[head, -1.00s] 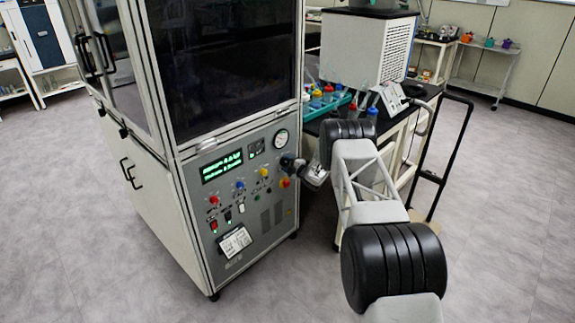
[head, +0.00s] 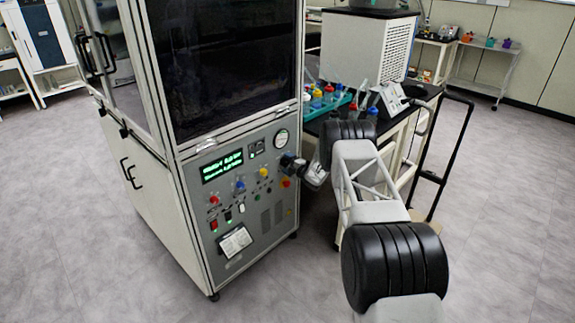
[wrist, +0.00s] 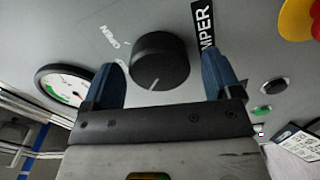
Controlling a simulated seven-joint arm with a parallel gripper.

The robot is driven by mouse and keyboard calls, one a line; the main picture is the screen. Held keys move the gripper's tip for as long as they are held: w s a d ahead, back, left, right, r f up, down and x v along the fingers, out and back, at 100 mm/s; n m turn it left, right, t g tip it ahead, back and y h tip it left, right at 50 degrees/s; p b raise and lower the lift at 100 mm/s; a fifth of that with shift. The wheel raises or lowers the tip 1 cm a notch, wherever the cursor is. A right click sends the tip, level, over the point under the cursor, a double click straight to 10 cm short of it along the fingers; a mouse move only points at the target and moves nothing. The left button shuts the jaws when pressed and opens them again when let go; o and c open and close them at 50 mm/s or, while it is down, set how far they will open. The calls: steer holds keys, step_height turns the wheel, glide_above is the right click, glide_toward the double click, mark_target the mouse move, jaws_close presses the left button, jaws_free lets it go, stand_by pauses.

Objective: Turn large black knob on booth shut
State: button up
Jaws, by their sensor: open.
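The large black knob (wrist: 160,62) is on the grey front panel of the booth, seen in the wrist view with a white pointer line at its lower edge. Lettering on the panel stands beside it, partly hidden by my fingers. My gripper (wrist: 162,80) is open, with one blue finger on each side of the knob; gaps show between the fingers and the knob. In the head view my gripper (head: 290,164) is at the upper right of the booth panel (head: 262,215), and it hides the knob there.
A round gauge (wrist: 65,88) is left of the knob, and a red and yellow button (wrist: 303,18) is at the upper right. Small green and black buttons sit at right. A bench with bottles (head: 330,95) stands beside the booth. The floor in front is clear.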

steer(key=shift+s+d, duration=0.1)
steer(key=v, duration=0.7)
steer(key=shift+s+d, duration=0.2)
steer(key=shift+r, duration=0.1)
stand_by(0.4)
